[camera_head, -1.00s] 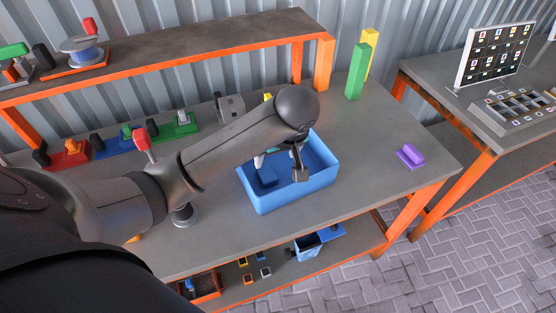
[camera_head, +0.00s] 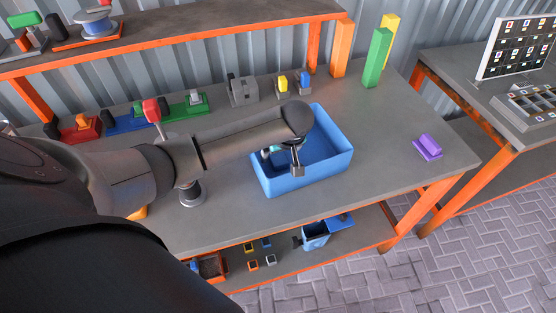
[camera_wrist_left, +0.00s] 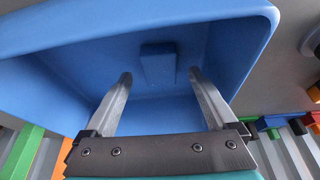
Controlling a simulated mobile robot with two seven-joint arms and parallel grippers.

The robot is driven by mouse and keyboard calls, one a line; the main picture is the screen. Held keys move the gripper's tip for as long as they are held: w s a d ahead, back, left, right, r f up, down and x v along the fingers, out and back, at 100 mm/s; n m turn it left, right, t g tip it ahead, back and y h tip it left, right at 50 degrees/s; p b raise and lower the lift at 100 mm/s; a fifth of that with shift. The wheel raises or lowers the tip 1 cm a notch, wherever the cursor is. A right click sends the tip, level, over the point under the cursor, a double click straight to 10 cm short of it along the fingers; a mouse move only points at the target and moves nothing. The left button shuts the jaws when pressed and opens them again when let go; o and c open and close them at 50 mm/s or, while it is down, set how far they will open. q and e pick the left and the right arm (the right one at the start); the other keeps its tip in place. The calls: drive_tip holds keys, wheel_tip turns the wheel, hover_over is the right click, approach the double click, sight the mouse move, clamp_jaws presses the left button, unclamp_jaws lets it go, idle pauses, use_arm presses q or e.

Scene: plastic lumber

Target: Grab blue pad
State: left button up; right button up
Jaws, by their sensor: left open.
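The blue pad (camera_wrist_left: 158,64) is a small blue block inside the blue bin (camera_wrist_left: 262,38), lying against the bin's inner surface. In the head view I cannot make the pad out behind my arm. The blue bin (camera_head: 300,187) stands on the grey workbench. My left gripper (camera_head: 284,160) is over the bin's left part, pointing down into it. In the left wrist view its two fingers (camera_wrist_left: 160,76) are apart with nothing between them, and the pad appears just beyond their tips, roughly centred. My right gripper is not in view.
A purple block (camera_head: 427,146) sits on the bench right of the bin. Green (camera_head: 377,57) and orange (camera_head: 342,47) upright bars stand behind. A red-topped post (camera_head: 152,110) stands near my arm. The bench (camera_head: 375,170) is clear between bin and purple block.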

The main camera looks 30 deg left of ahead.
use_arm(q)
drive_tip(key=shift+x, duration=1.05)
clamp_jaws()
